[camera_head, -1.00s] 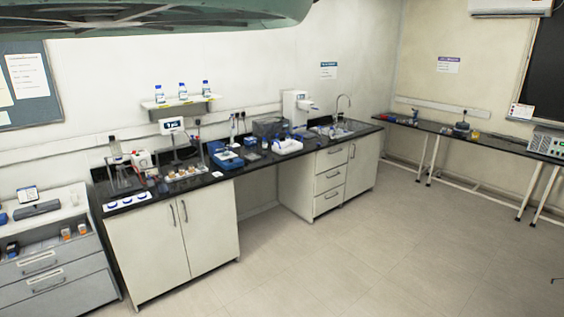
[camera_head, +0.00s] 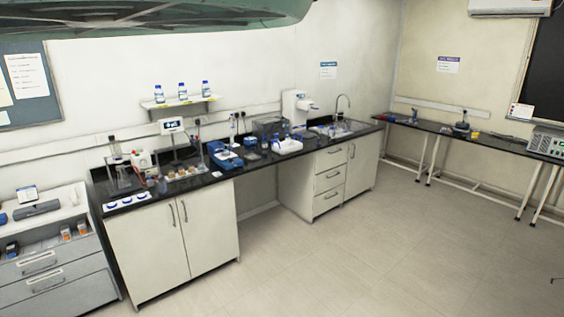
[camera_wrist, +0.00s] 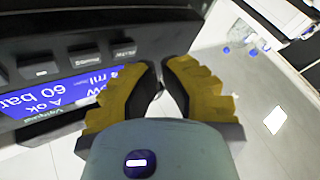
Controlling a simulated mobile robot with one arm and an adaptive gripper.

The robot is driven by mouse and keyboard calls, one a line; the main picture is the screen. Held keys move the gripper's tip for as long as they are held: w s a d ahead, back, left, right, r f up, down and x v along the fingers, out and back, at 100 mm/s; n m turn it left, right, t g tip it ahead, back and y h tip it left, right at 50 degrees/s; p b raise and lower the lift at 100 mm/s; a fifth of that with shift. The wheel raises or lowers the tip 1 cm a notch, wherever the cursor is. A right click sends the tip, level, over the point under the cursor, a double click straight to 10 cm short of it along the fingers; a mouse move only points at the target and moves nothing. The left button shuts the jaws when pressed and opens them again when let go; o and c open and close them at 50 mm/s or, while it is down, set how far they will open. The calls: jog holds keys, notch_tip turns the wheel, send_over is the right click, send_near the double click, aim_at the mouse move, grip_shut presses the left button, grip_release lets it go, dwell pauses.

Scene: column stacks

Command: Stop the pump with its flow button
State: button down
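A row of dark buttons runs above the display in the picture: a left button (camera_wrist: 38,70), a middle button (camera_wrist: 85,59) and a right button (camera_wrist: 122,51). Their small labels are too blurred to read surely. My gripper (camera_wrist: 161,68) has its yellow-brown fingertips close together, with nothing seen between them, just right of the right button. I cannot tell contact. My gripper is not visible in the head view.
In the wrist view, a dark bench top (camera_wrist: 285,130) with a white card (camera_wrist: 275,119) lies at the right. In the head view, a black bench (camera_head: 130,203) carries several instruments and vessels, with a bottle shelf (camera_head: 180,103) above. The floor (camera_head: 350,240) is clear.

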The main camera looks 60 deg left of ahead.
jog(key=shift+d+b, duration=0.2)
jog(key=shift+b, duration=0.2)
jog(key=shift+d, duration=0.2)
jog(key=shift+d+b, duration=0.4)
jog(key=shift+d, duration=0.05)
dwell(0.6)
jog(key=shift+w+a, duration=0.1)
jog(key=shift+a+b, duration=0.8)
jog(key=shift+a, duration=0.1)
